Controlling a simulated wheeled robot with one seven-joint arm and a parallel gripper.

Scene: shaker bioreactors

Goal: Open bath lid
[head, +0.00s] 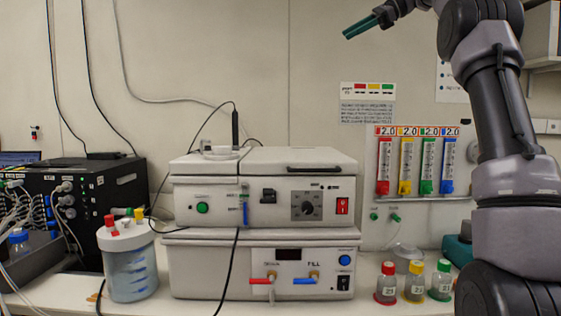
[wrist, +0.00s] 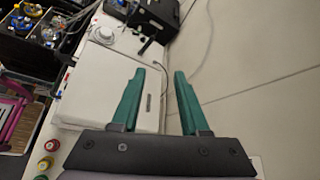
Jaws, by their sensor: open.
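The bath (head: 262,265) is a white box on the bench in the head view, with a dark display, a red and a blue tap and a black switch on its front. A second white unit (head: 262,200) with a dial and a red switch sits on top of it. Its flat white lid (head: 300,157) is down, with a dark handle (head: 312,164) at the front right; the lid top also shows in the wrist view (wrist: 102,88). My gripper (head: 361,27) is high above and right of the unit, apart from it. In the wrist view its green fingers (wrist: 157,75) are spread and empty.
A round white piece (head: 222,152) and a black cable lie at the lid's left. A white-lidded jar (head: 130,265) stands left of the bath. Several capped bottles (head: 413,282) stand to the right, below coloured flow meters (head: 405,165) on the wall. The air above the lid is clear.

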